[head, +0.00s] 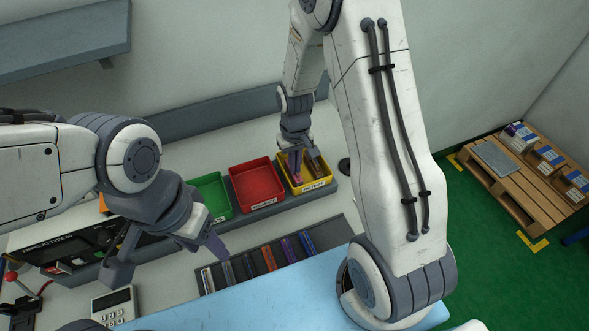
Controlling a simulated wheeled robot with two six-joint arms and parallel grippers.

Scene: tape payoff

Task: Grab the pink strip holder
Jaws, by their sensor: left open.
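A small pink piece (297,178), which looks like the pink strip holder, shows in the yellow bin (322,184) at the back of the bench. My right gripper (305,166) points down into this bin, right at the pink piece, and partly hides it. The view is too small to tell whether its fingers hold the piece or only stand beside it. My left gripper (167,262) is open and empty at the left, above the bench, far from the yellow bin.
A red bin (240,172) and a green bin (212,190) stand left of the yellow one. A dark rack (317,240) with several coloured strips lies in front. A calculator-like device (114,306) is at front left. A wooden pallet (515,190) with boxes stands right.

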